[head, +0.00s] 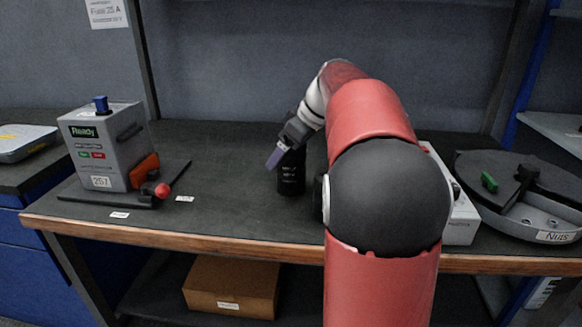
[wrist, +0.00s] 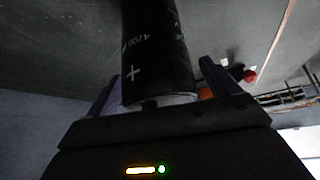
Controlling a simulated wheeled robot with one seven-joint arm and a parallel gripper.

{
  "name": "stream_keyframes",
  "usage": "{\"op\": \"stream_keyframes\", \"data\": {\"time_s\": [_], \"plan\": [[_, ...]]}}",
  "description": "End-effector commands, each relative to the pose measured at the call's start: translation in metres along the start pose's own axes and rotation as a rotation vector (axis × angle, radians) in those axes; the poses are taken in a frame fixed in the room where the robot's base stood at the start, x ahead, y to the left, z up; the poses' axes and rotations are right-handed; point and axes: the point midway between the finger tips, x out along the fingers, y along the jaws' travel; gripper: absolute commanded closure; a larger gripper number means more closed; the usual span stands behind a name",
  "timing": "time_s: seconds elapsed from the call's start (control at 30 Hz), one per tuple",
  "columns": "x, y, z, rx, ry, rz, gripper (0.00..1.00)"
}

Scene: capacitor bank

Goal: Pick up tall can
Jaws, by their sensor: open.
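The tall can (head: 291,178) is a black cylinder standing upright on the dark workbench, near the middle, just left of my arm. In the wrist view the can (wrist: 157,45) shows white printing and a plus mark, with a pale end nearest my gripper. My gripper (head: 277,156) is open at the can's upper part, and one purple finger shows in front of it. In the wrist view my gripper (wrist: 155,78) has one finger on each side of the can's near end. I cannot tell whether either finger touches it.
A grey box labelled 257 (head: 112,160) with a red-knobbed lever stands at the left. A white box (head: 462,215), partly behind my arm, and a round tray labelled Nuts (head: 520,222) are at the right. A cardboard box (head: 231,287) sits below. Bench between grey box and can is clear.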

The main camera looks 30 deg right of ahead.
Motion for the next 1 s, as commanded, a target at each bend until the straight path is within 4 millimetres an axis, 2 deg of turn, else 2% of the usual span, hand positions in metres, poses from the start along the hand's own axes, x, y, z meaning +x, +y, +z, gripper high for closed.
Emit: {"op": "stream_keyframes", "data": {"time_s": [0.07,0.63,1.0], "plan": [[-0.0002,0.0001,0.0,0.0,0.0,0.0,0.15],[-0.0018,0.0001,-0.001,-0.001,0.002,0.002,0.89],[-0.0085,0.0005,-0.0056,-0.001,0.003,0.003,0.9]]}}
